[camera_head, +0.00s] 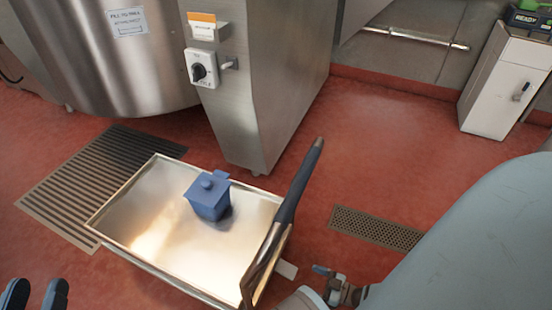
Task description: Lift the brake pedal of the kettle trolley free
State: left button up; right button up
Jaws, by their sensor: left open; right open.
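The kettle trolley (120,209) has a shiny metal top with a raised rim. A bent metal handle with a dark blue grip (302,180) rises at its right side. A small pale plate (287,270) shows low beside the trolley's right edge, behind the handle; it may be the brake pedal, but I cannot tell whether it is up or down. My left gripper (35,293) is at the bottom left corner, open and empty, apart from the trolley.
A blue lidded box (208,199) stands on the trolley top. The steel kettle (120,60) and its column (260,90) stand behind. Floor grates (60,200) (375,229) lie on both sides.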

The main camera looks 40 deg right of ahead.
aim_at(291, 272)
jog(key=shift+x, duration=4)
jog(key=shift+w+a, duration=0.15)
jog(key=shift+w, duration=0.1)
jog(key=shift+c, duration=0.3)
